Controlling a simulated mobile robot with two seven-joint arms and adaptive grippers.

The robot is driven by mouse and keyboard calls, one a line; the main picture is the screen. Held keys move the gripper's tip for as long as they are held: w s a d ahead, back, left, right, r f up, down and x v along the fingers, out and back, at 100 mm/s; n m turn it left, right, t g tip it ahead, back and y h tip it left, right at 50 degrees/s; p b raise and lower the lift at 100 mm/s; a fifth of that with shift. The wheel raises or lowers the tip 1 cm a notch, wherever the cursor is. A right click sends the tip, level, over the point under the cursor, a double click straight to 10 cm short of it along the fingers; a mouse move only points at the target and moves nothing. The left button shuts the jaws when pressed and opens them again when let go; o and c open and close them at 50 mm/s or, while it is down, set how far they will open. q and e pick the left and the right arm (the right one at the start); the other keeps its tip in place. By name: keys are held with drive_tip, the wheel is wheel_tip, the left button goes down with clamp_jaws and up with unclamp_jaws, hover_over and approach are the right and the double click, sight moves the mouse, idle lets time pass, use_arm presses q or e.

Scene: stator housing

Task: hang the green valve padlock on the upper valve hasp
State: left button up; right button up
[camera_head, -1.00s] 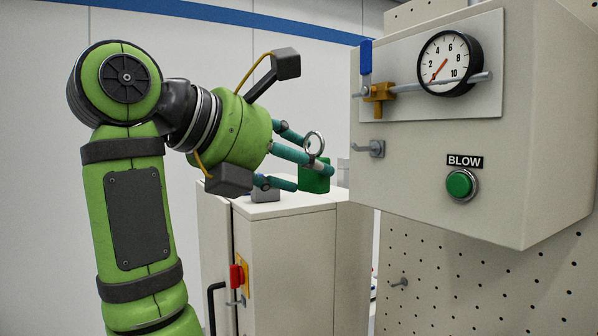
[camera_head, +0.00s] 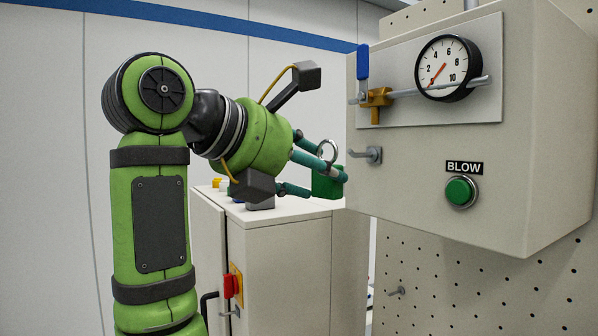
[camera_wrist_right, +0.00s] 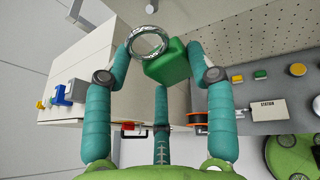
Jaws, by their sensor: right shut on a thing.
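The green padlock (camera_head: 326,184) is in my right gripper (camera_head: 328,172), shut on its body, with the round metal shackle standing up above it. In the right wrist view the padlock (camera_wrist_right: 168,63) sits between the teal fingertips (camera_wrist_right: 160,60), shackle towards the upper left. The padlock is just left of the white valve box and apart from it. On the box, a brass-coloured bracket (camera_head: 376,98) sits on the pipe beside a blue valve handle (camera_head: 363,62). A grey metal hook (camera_head: 372,154) sticks out below it. I cannot tell which is the upper hasp. My left gripper is out of view.
The box carries a pressure gauge (camera_head: 447,68) and a green BLOW button (camera_head: 461,191). A cabinet (camera_head: 281,235) with a red switch (camera_head: 230,286) stands below my right gripper. A perforated panel (camera_head: 480,285) with a small peg (camera_head: 397,291) lies under the box.

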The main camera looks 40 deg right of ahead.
drive_tip(key=shift+s+d+f+b, duration=0.1)
drive_tip(key=shift+s+d+b, duration=0.1)
drive_tip(key=shift+d, duration=1.25)
drive_tip(key=shift+s+d+b, duration=0.1)
drive_tip(key=shift+s+d, duration=0.1)
drive_tip(key=shift+d, duration=1.2)
drive_tip(key=shift+d+f+b, duration=0.25)
drive_tip(key=shift+f+b, duration=0.05)
drive_tip(key=shift+f, duration=0.15)
drive_tip(key=o, duration=1.3)
drive_tip(key=shift+a+r, duration=0.1)
drive_tip(key=shift+a, duration=0.1)
drive_tip(key=shift+p+v, duration=0.65)
drive_tip(key=shift+v, duration=1.25)
drive_tip(key=shift+a, duration=0.2)
drive_tip(key=shift+r, duration=0.15)
